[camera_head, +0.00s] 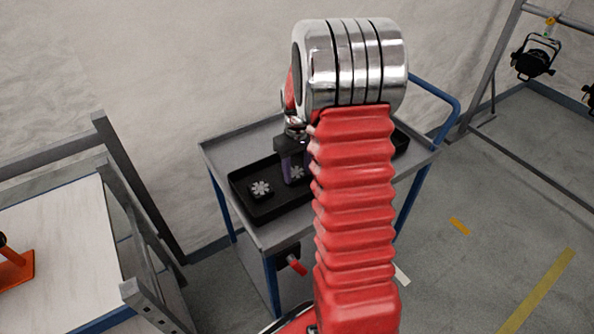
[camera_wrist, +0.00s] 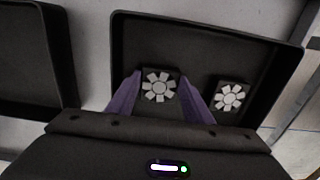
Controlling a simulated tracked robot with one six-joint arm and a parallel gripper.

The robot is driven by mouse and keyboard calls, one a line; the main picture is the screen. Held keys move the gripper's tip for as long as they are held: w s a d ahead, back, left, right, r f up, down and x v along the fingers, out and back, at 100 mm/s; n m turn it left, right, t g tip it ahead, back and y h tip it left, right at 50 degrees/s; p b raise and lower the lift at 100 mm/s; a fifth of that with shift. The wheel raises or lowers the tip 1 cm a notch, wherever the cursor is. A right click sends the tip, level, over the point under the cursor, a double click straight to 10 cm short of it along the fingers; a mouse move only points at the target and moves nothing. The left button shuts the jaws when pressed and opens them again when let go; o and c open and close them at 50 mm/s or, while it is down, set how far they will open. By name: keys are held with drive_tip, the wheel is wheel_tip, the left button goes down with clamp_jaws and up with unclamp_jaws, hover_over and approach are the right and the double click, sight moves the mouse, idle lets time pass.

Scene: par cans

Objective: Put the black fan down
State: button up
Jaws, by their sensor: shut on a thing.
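My gripper (camera_head: 294,176) has purple fingers and is shut on a black fan (camera_head: 297,172) with a pale bladed face. In the wrist view, this fan (camera_wrist: 158,86) sits between the fingertips. It is over or in a black tray (camera_head: 241,200), whose rim also shows in the wrist view (camera_wrist: 210,25). I cannot tell whether the fan touches the tray floor. A second black fan (camera_head: 260,189) lies in the same tray, and in the wrist view (camera_wrist: 231,97) it is right of the held one, with a small gap.
The tray stands on a grey cart (camera_head: 222,150) with blue legs. Another black tray (camera_wrist: 35,50) lies beside it in the wrist view; my arm hides most of that side in the head view. A white-topped table (camera_head: 60,250) with grey rails stands at the left.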

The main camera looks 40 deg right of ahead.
sight(297, 174)
drive_tip(key=o, duration=1)
drive_tip(key=shift+f, duration=0.1)
drive_tip(key=shift+o, duration=0.2)
wheel_tip(297, 174, up, 12)
idle(0.5)
